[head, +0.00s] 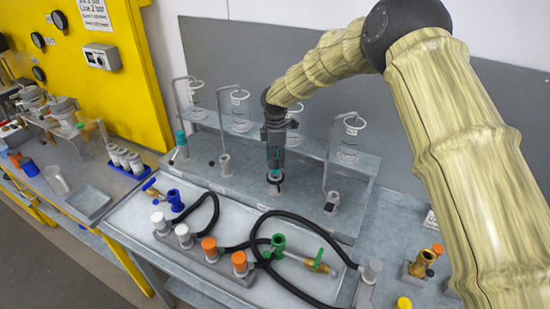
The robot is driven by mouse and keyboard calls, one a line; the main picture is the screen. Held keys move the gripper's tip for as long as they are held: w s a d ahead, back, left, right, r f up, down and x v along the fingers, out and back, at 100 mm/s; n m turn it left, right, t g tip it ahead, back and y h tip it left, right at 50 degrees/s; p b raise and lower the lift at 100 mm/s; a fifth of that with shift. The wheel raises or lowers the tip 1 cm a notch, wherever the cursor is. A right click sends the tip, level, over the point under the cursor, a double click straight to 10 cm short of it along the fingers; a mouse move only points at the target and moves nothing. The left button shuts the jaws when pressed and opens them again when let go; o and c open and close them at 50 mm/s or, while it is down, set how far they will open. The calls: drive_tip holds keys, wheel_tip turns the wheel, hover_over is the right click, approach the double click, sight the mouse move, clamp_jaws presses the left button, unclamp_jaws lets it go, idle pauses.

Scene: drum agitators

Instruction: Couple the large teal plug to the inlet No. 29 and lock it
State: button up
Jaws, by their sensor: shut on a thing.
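My gripper (274,157) points straight down over the third inlet from the left (274,187) on the grey raised bench. It is shut on a teal plug (275,172), of which only a little shows at the fingertips. The plug is at the mouth of this inlet; I cannot tell whether it is seated or locked. A dark ring or lever shows around the inlet top. No inlet number is readable. Another teal piece (181,138) stands upright on the leftmost inlet (183,152).
Bent grey pipes and clear glass vessels (239,105) stand behind the inlets. Black hoses (262,222), a green valve (278,243), a blue fitting (175,199) and orange and white caps (209,245) crowd the front tray. A brass fitting (425,262) stands at right.

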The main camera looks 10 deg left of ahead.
drive_tip(key=shift+s+a+f, duration=0.1)
drive_tip(key=shift+a+f, duration=0.05)
drive_tip(key=shift+f, duration=0.1)
drive_tip(key=shift+d+f, duration=0.1)
drive_tip(key=shift+d, duration=0.1)
idle(0.4)
drive_tip(key=shift+f, duration=0.1)
drive_tip(key=shift+f+b, duration=0.6)
drive_tip(key=shift+f, duration=0.45)
drive_tip(key=shift+f, duration=0.4)
idle(0.8)
drive_tip(key=o, duration=1.1)
drive_tip(key=shift+o, duration=0.3)
drive_tip(key=shift+r, duration=0.1)
